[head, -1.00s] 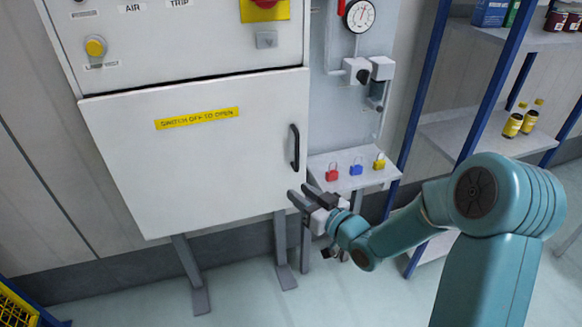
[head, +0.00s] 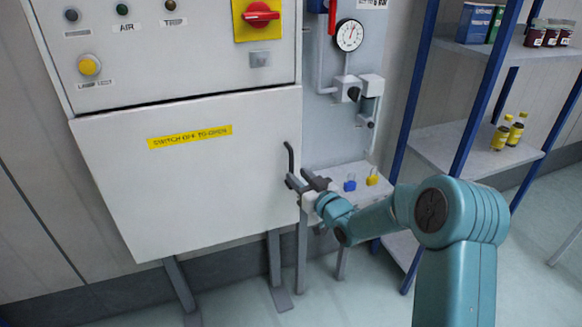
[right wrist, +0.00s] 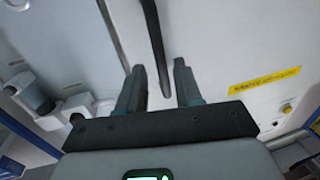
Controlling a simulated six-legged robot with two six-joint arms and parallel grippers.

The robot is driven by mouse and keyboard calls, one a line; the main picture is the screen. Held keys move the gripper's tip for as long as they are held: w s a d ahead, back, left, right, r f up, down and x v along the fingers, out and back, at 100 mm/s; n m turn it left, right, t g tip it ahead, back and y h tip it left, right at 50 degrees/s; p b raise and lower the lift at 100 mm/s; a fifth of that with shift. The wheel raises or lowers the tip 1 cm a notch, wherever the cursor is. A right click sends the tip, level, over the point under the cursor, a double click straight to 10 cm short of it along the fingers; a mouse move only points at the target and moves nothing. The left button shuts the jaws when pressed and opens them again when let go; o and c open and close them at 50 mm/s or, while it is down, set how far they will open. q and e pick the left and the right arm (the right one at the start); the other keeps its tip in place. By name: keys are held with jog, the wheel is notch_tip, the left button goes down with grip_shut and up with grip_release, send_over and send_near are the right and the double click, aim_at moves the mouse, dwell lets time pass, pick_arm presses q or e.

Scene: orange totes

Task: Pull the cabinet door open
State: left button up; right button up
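The white cabinet door (head: 190,190) carries a yellow "SWITCH OFF TO OPEN" label (head: 190,137) and looks shut. Its black upright handle (head: 290,158) is near the door's right edge. My right gripper (head: 299,177) is at the lower part of the handle, with its fingers open. In the right wrist view, the handle (right wrist: 153,40) runs between the two spread fingertips (right wrist: 159,68), with gaps showing on both sides. Whether a finger touches the handle cannot be told. My left gripper is not in view.
Above the door is a panel with a red rotary switch (head: 260,14) on a yellow plate. Right of the door are a gauge (head: 349,35) and a small ledge with blue (head: 350,183) and yellow (head: 372,177) padlocks. Blue-framed shelves (head: 460,145) stand farther right.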

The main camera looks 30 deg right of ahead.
aim_at(292, 172)
jog(key=w, duration=0.4)
jog(key=shift+w+p, duration=0.25)
jog(key=shift+p, duration=0.05)
grip_shut()
jog(key=shift+s, duration=0.15)
